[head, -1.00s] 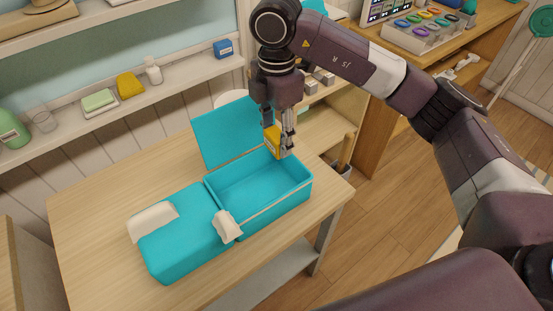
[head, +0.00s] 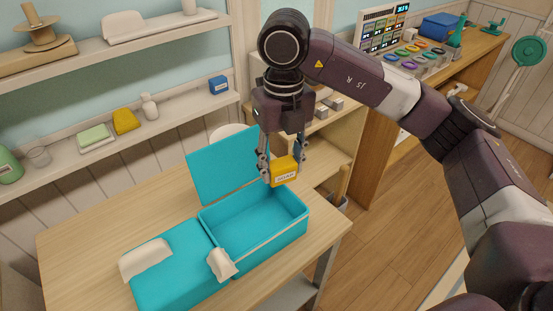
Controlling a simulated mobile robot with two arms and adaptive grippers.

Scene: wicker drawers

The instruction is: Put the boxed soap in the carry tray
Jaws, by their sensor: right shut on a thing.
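The boxed soap is a small yellow box (head: 285,171) with a white label reading SOAP. My right gripper (head: 283,160) is shut on it and holds it above the back right part of the carry tray's open compartment. The carry tray (head: 262,240) is turquoise and stands on the wooden table. Its right compartment is open and looks empty, with a lid (head: 222,165) standing up behind it. Its left part (head: 180,268) is covered, with white cloth-like pieces on it. My left gripper is not in view.
The wooden table (head: 85,235) is clear to the left of the tray. A wall shelf behind holds a blue box (head: 218,85), a white bottle (head: 149,107), a yellow item (head: 126,121) and a green bar (head: 94,137). A wooden desk stands at the back right.

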